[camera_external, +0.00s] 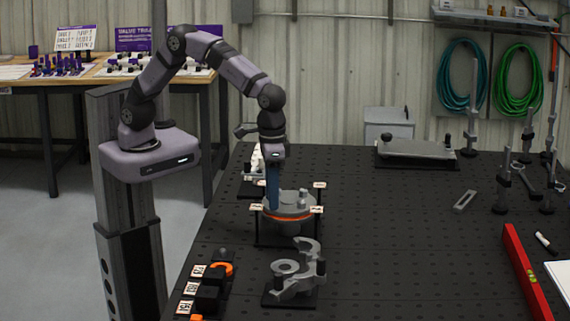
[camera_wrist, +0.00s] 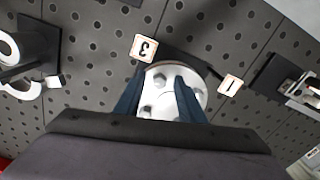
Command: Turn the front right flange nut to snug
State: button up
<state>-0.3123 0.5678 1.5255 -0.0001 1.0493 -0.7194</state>
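The round grey flange (camera_external: 290,207) stands on a dark stand with an orange ring around its lower edge and small white number tags about it. In the wrist view the flange (camera_wrist: 160,78) shows as a pale disc with raised nuts or studs, partly hidden by my fingers. Tag 3 (camera_wrist: 143,47) and tag 1 (camera_wrist: 230,85) show beside it. My gripper (camera_external: 272,205) points down over the left part of the flange. In the wrist view its two blue fingers (camera_wrist: 158,90) are apart, with no nut visibly clamped between them. I cannot tell which nut is the front right one.
A grey bracket part (camera_external: 297,270) stands in front of the flange. Black blocks with number tags (camera_external: 208,290) are at front left.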

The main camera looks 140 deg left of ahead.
jog(key=shift+f, duration=0.1)
grip_shut()
